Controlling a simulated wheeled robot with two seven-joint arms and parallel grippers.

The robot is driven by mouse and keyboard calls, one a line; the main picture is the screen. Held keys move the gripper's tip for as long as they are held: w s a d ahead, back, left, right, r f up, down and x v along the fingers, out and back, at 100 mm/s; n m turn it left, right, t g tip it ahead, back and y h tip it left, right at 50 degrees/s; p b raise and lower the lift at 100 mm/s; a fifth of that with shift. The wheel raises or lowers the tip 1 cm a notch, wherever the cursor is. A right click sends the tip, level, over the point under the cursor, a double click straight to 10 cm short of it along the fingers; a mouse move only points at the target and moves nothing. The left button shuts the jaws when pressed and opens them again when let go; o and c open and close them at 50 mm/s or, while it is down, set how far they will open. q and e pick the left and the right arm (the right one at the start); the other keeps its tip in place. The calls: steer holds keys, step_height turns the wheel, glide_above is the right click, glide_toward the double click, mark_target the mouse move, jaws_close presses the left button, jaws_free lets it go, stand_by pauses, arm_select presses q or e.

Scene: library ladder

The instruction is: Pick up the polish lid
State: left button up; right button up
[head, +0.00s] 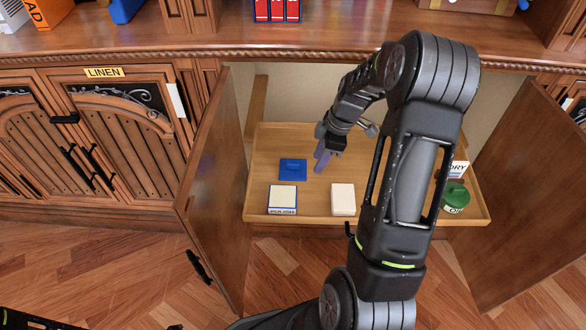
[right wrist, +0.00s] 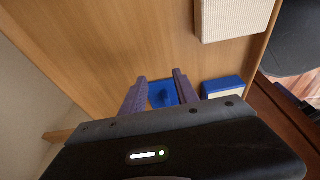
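A flat blue square piece (head: 292,169), which looks like the polish lid, lies on the pull-out wooden shelf (head: 262,145) in the open cabinet. My right gripper (head: 321,160) has purple fingers and is just to the right of it in the head view, apart from it. In the right wrist view the blue lid (right wrist: 163,93), with a raised part on top, shows between and beyond the spread fingertips (right wrist: 159,77). The right gripper is open and empty. My left gripper is not in view.
A white-topped box with a blue label (head: 282,199) and a cream block (head: 343,199) stand at the shelf's front. Open doors (head: 215,190) flank the shelf.

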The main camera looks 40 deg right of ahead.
mark_target(293, 163)
steer(key=shift+w+a, duration=0.6)
steer(key=shift+a, duration=0.1)
steer(key=shift+w+a, duration=0.2)
steer(key=shift+a, duration=0.1)
steer(key=w+a, duration=0.2)
steer(key=a, duration=0.1)
steer(key=shift+w+a+f+b, duration=0.15)
steer(key=shift+w+f+b, duration=0.25)
steer(key=shift+f, duration=0.25)
steer(key=shift+c, duration=0.6)
jaws_close()
